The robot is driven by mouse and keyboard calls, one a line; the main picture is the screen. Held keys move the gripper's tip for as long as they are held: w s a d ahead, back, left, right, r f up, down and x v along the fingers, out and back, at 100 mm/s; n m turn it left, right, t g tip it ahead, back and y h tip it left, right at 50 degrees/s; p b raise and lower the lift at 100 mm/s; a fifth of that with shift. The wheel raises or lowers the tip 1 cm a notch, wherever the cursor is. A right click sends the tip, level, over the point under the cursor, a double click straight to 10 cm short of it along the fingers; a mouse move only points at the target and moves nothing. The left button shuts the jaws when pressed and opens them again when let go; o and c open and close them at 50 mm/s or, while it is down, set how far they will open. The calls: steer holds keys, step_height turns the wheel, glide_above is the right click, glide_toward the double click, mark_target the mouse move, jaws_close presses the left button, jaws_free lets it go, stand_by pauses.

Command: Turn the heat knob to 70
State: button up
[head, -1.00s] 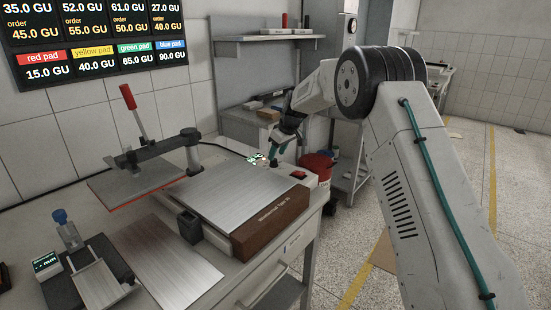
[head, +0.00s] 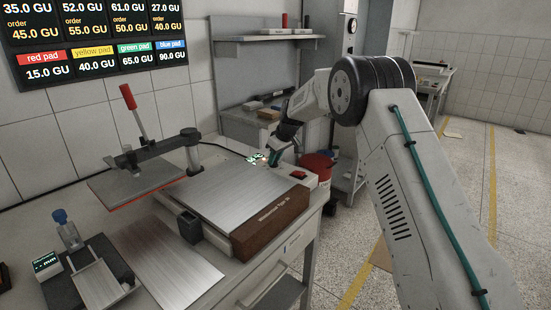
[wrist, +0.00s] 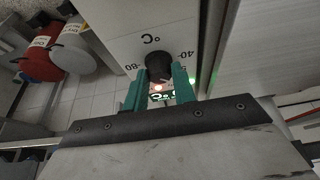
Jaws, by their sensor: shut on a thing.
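The black round heat knob (wrist: 158,66) sits on a pale panel (wrist: 130,25) in the wrist view. The panel has a °C mark, a number that looks like 80 at the left and 40 at the right. My gripper (wrist: 160,78) has its teal fingers on either side of the knob, shut on it. A lit digital display (wrist: 165,95) shows between the fingers; its digits are partly cut off and unreadable. In the head view my gripper (head: 273,157) is at the far right corner of the heat press (head: 232,200), by the green display (head: 256,157). The knob is hidden there.
A red switch (head: 298,174) is on the press near my gripper. The press's upper plate (head: 135,184) with its red-handled lever (head: 134,110) is swung left. A price board (head: 95,40) hangs on the wall.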

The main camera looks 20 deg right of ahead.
steer(key=shift+m, duration=0.3)
steer(key=m, duration=0.2)
steer(key=m+h, duration=0.1)
steer(key=shift+a+m+t+h, duration=0.15)
steer(key=shift+m+t+h, duration=0.15)
steer(key=shift+m+t, duration=0.1)
steer(key=m+h, duration=0.1)
steer(key=m, duration=0.3)
steer(key=shift+a+m+h, duration=0.15)
steer(key=shift+m+h, duration=0.15)
steer(key=shift+h, duration=0.1)
steer(key=m+h, duration=0.1)
steer(key=m, duration=0.3)
steer(key=shift+a+g+h, duration=0.15)
steer(key=shift+g+h, duration=0.15)
steer(key=shift+h, duration=0.1)
steer(key=shift+w+m+g+h, duration=0.1)
steer(key=shift+m+g+h, duration=0.4)
steer(key=shift+m, duration=1.7)
steer(key=shift+a, duration=0.1)
steer(key=o, duration=1)
